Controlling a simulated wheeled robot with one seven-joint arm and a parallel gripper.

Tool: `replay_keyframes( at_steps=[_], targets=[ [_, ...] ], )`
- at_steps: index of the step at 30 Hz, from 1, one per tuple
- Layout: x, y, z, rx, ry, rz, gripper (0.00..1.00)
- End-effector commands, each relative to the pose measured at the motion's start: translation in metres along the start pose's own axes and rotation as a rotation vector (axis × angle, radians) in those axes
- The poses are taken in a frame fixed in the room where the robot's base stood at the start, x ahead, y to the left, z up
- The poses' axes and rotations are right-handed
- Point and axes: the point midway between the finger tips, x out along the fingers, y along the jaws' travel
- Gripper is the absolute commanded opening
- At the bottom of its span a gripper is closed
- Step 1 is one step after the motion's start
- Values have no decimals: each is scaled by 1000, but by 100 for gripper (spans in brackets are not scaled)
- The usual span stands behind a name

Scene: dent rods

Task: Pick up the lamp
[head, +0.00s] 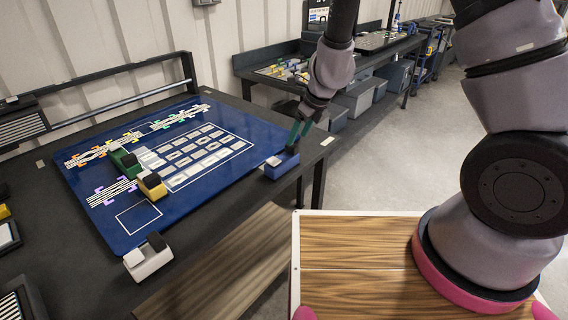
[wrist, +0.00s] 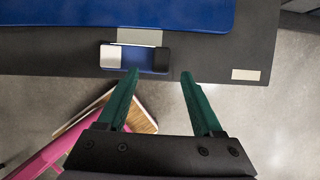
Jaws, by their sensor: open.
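No object in view is plainly recognisable as a lamp. Closest to my gripper (head: 297,138) is a small blue block (head: 284,169) with a light and a dark top piece, at the right edge of the dark table. In the wrist view the block (wrist: 137,58) lies beyond and mostly left of the green fingertips of my gripper (wrist: 160,73). The fingers are spread apart with nothing between them. Similar blocks in green (head: 125,163), yellow (head: 152,186) and white (head: 148,260) stand on or beside the blue board.
The blue board (head: 225,120) with a printed grid and striped markings covers much of the table (head: 60,225). A second bench (head: 262,62) with boxes (head: 357,96) below stands at the back. A wooden-topped surface (head: 350,260) is in front, with open floor beyond.

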Motion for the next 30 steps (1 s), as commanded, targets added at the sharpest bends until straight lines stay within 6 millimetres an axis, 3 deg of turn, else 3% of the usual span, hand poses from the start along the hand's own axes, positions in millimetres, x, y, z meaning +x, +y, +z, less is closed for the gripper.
replay_keyframes(
  at_steps=[12,22,27,30],
  targets=[
    [48,-2,3,-1,2,0,68],
    [54,-2,3,0,-1,0,68],
    [54,-2,3,0,-1,0,2],
    [54,-2,3,0,-1,0,0]
  ],
)
